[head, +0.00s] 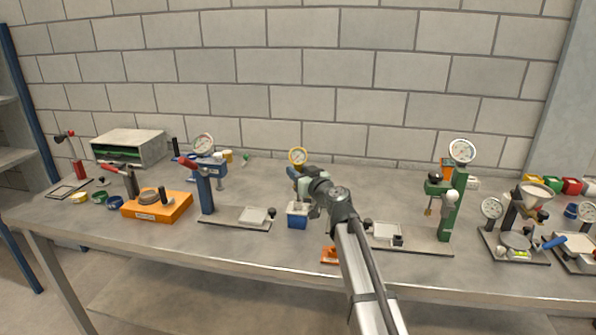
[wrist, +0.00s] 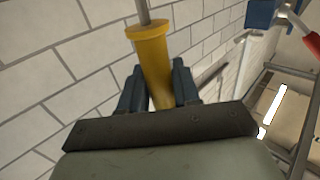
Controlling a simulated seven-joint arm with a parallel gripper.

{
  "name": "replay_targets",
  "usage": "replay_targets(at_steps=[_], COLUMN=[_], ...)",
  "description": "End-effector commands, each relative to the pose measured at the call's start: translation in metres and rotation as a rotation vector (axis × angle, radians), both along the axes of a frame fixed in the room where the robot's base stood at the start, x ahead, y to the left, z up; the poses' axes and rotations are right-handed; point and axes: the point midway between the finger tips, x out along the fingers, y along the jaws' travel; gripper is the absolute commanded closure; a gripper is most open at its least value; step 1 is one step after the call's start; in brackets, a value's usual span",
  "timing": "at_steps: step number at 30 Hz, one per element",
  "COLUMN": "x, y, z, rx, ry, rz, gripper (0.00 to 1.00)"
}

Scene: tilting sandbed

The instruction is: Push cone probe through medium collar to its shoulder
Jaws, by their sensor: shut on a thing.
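My gripper (head: 302,182) is near the middle of the bench, above a small blue container (head: 297,221) with a pale top. In the wrist view, the blue fingers of my gripper (wrist: 160,88) are shut around a yellow cylinder (wrist: 151,52), which appears to be the probe's handle. A grey rod (wrist: 143,12) extends from its flanged end. A yellow-rimmed dial (head: 298,156) shows just above my gripper in the head view; I cannot tell whether it belongs to the probe. The cone tip is not visible. I cannot identify the medium collar.
Yellow (head: 80,197), green (head: 99,198) and blue (head: 115,202) rings lie at the left beside an orange base (head: 157,207). A blue press stand (head: 206,190) is left of my gripper; a green gauge stand (head: 453,205) is right.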

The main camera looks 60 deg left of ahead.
Motion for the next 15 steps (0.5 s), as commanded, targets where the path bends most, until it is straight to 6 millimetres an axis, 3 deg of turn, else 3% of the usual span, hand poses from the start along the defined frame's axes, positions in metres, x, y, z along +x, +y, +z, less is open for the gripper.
replay_targets(at_steps=[15], x=[0.0000], y=[0.0000], z=[-0.0108], rx=[0.000], ry=[0.000], rz=[0.000], gripper=[0.90])
